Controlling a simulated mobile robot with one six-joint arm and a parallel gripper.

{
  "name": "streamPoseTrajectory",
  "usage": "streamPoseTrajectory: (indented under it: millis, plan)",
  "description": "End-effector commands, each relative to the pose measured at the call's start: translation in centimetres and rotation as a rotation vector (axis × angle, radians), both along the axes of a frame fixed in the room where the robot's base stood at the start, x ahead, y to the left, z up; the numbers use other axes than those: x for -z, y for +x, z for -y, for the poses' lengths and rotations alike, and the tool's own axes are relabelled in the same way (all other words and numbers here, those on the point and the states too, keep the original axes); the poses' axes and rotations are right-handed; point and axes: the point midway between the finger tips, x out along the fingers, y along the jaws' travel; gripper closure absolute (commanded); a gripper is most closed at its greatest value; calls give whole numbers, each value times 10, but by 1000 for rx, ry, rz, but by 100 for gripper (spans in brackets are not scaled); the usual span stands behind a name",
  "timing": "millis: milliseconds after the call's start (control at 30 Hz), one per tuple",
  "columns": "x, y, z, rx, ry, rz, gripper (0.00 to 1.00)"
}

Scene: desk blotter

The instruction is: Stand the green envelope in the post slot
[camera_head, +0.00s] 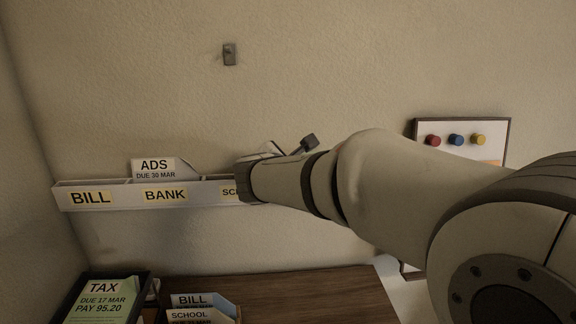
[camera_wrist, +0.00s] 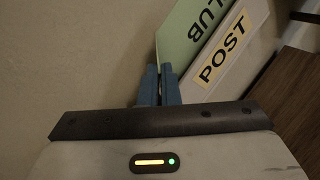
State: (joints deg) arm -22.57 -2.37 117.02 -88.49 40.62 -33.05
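The pale green envelope (camera_wrist: 186,36), with "LUB" of its print showing, is in the wrist view. It is behind the front wall of the post slot (camera_wrist: 205,80), which carries a yellow POST label (camera_wrist: 222,48). My gripper (camera_wrist: 159,72) has its two blue fingers close together on the envelope's near edge, and appears shut on it. How deep the envelope sits is hidden by the slot's front wall. In the head view my arm hides the post slot, the envelope and the fingers.
The wall rack (camera_head: 120,204) has BILL, BANK and a partly hidden third label; an ADS envelope (camera_head: 153,166) stands in it. Below, a dark tray (camera_head: 139,298) holds a green TAX sheet (camera_head: 103,300), near BILL and SCHOOL envelopes (camera_head: 190,300) by the wooden desk (camera_head: 320,291).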

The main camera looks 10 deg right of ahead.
Motion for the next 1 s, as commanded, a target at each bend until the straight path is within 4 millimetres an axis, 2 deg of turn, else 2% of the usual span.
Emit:
streamPoseTrajectory:
  millis: [67, 333, 667, 1000]
  plan:
    - [0, 0, 0, 0, 0, 0, 94]
    - [0, 0, 0, 0, 0, 0, 72]
    - [-3, -6, -3, -1, 1, 2, 72]
    - [-21, -55, -23, -4, 2, 2, 72]
